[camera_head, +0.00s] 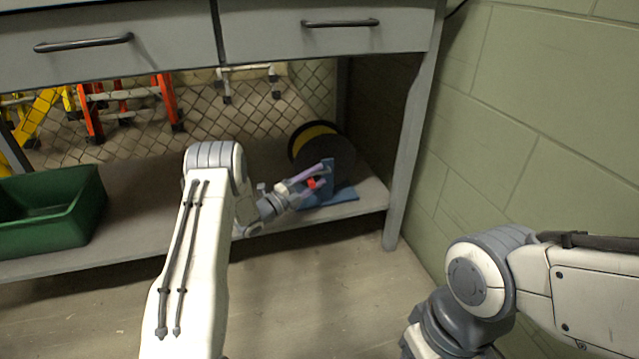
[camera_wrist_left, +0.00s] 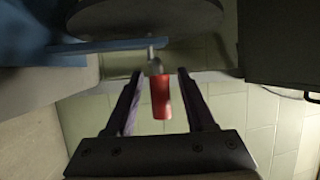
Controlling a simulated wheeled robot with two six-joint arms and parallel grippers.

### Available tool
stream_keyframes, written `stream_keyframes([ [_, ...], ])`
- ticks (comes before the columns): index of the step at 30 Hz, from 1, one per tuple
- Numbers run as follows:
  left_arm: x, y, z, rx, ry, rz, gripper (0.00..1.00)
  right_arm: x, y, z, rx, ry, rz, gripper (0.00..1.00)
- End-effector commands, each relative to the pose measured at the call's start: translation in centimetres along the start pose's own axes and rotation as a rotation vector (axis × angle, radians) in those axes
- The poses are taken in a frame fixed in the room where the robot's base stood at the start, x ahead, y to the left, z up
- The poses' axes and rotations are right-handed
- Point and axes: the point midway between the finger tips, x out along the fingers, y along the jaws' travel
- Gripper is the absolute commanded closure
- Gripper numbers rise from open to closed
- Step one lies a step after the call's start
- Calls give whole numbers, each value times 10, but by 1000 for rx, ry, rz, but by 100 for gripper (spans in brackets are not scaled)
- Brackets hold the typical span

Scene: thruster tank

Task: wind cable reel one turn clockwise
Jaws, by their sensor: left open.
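The cable reel (camera_head: 331,150) stands on the lower shelf under the drawers, at its right end. It has a dark disc, a yellow part at its upper left and a blue stand (camera_head: 338,193). A red crank handle (camera_head: 312,183) sticks out at the front of it. In the head view my left gripper (camera_head: 318,179) is at the handle, with its fingers either side of it. In the left wrist view the red handle (camera_wrist_left: 160,97) lies between the open fingers (camera_wrist_left: 157,90), with a gap on both sides. My right arm shows at the lower right; its gripper is out of view.
A green bin (camera_head: 82,212) stands on the shelf (camera_head: 140,218) at the left. The drawers (camera_head: 275,30) hang above the shelf. A table leg (camera_head: 408,150) and the block wall (camera_head: 560,130) bound the right side. A wire mesh is behind.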

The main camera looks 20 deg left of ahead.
Motion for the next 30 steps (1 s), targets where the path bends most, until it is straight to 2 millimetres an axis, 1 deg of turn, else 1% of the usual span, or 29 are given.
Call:
stream_keyframes([
  [1,5,2,-1,1,2,-1,45,5,0,0,0,0,0,45],
  [4,10,1,-1,0,1,0,45,6,0,0,0,0,0,45],
  [12,13,0,-2,-2,2,1,45,5,0,0,0,0,0,45],
  [13,13,0,-2,-2,2,1,53,5,0,0,0,0,0,45],
  [14,13,0,-2,-1,2,1,64,5,0,0,0,0,0,45],
  [15,13,0,-2,-1,2,0,80,5,0,0,0,0,0,45],
  [16,13,0,-2,-1,2,0,91,5,0,0,0,0,0,45],
  [17,13,0,-2,-1,2,0,100,5,0,0,0,0,0,45],
  [30,14,-4,-1,3,1,-8,100,5,0,0,0,0,0,45],
])
